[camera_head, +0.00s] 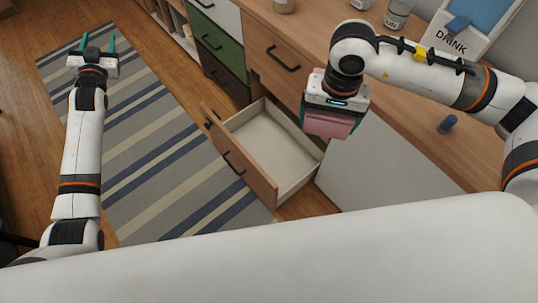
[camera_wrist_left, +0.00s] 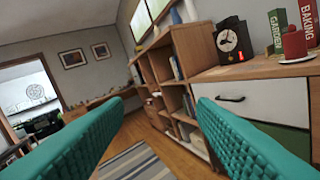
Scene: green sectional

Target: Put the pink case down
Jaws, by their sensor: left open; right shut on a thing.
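The pink case (camera_head: 330,123) is in the head view, held in my right gripper (camera_head: 328,118) in front of the wooden dresser. It hangs above and just right of the open drawer, clear of it as far as I can see. The gripper body hides the upper part of the case. My left gripper (camera_head: 96,46) is open and empty over the striped rug at the upper left. Its two teal fingers stand wide apart in the left wrist view (camera_wrist_left: 160,125), with nothing between them.
The pulled-out drawer (camera_head: 275,150) looks empty. The striped rug (camera_head: 150,140) is clear.

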